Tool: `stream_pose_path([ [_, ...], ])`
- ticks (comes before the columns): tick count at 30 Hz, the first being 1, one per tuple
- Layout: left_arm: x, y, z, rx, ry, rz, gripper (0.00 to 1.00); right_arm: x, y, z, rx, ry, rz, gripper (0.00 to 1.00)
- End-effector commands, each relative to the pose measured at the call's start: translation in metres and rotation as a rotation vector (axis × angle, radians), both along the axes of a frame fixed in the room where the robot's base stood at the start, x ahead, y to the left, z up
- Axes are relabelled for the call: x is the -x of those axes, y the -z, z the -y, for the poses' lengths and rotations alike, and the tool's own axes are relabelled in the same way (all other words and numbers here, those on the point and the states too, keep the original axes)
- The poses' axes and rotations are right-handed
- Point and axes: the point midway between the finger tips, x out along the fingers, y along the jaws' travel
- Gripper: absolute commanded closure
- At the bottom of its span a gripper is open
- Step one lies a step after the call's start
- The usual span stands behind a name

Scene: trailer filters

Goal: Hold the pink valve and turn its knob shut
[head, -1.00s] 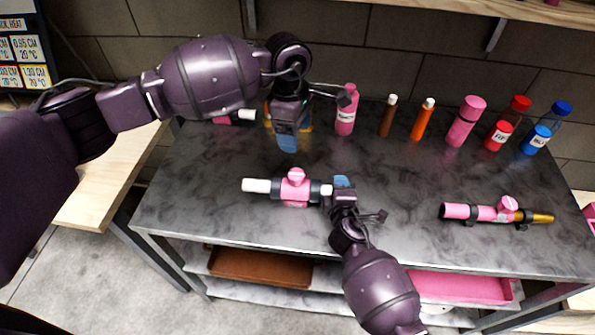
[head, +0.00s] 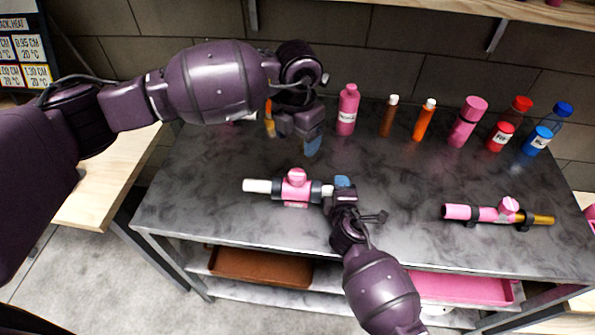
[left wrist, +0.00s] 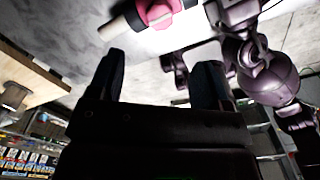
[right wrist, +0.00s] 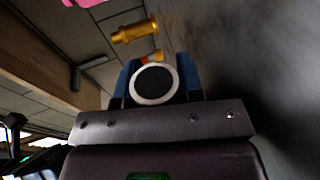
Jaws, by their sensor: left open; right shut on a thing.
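The pink valve (head: 293,193) lies on the dark marbled table, with a white tube end on its left and its pink round knob (head: 297,176) on top. My right gripper (head: 342,188) is shut on the valve's right end; in the right wrist view a round pale-rimmed end (right wrist: 155,84) sits between the blue fingers. My left gripper (head: 310,142) is open and empty, above and behind the valve, apart from it. In the left wrist view the valve (left wrist: 158,12) shows at the top, beyond the open fingers (left wrist: 160,85).
A second pink valve with a brass end (head: 490,213) lies at the right. A pink bottle (head: 347,110), brown and orange tubes, a pink cylinder (head: 467,121), and red and blue bottles (head: 546,127) line the back. Brown (head: 260,266) and pink trays sit on the shelf below.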

Motion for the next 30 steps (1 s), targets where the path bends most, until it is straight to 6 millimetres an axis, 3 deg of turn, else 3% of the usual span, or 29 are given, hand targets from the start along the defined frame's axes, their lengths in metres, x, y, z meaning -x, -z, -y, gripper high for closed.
stream_pose_path([
  [8,0.000,0.012,0.000,0.000,-0.053,-0.003,0.29,0.000,0.001,0.000,0.001,0.000,-0.001,0.98],
  [21,0.000,0.085,0.000,0.000,-0.052,-0.004,0.29,0.000,0.001,0.000,0.001,0.000,-0.001,0.98],
  [30,0.000,0.116,0.000,0.000,-0.050,-0.001,0.29,0.000,0.001,0.000,0.001,0.001,-0.001,0.98],
])
